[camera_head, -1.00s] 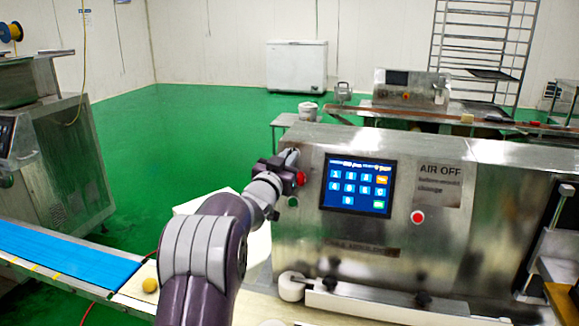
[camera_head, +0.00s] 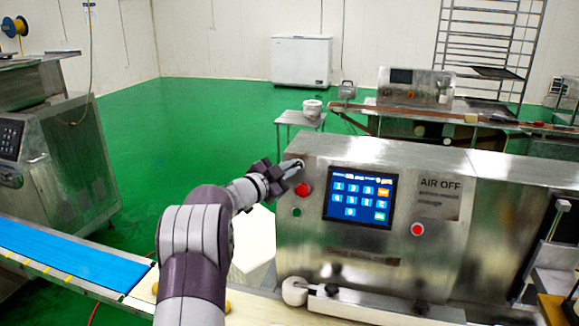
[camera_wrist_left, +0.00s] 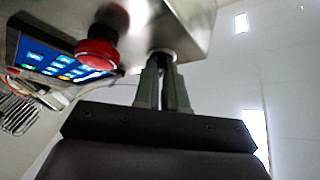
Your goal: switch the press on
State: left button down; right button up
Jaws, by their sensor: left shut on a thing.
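The press is a steel machine (camera_head: 360,280) with a lit blue touchscreen (camera_head: 360,195) on its front. A red button (camera_head: 303,189) and a small green button (camera_head: 296,212) sit left of the screen. My left gripper (camera_head: 292,167) is at the panel's upper left corner, just above the red button. In the left wrist view, its fingers (camera_wrist_left: 163,85) are close together and shut on a small round knob (camera_wrist_left: 162,54) on the panel, mostly hidden by them. The red button (camera_wrist_left: 97,53) stands beside the fingers there, apart from them. My right gripper is not in view.
Another red button (camera_head: 417,229) is right of the screen, below an "AIR OFF" label (camera_head: 439,190). A blue conveyor (camera_head: 70,258) runs at the lower left. A white roller (camera_head: 294,290) stands at the machine's foot. Green floor (camera_head: 200,120) is open behind.

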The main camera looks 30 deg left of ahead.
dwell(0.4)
pick_arm(q)
jog(key=c, duration=1.2)
grip_release()
jog(key=s+a+b, duration=0.2)
jog(key=s, duration=1)
jog(key=shift+s+a, duration=0.15)
jog(key=shift+s, duration=0.1)
jog(key=shift+r, duration=0.1)
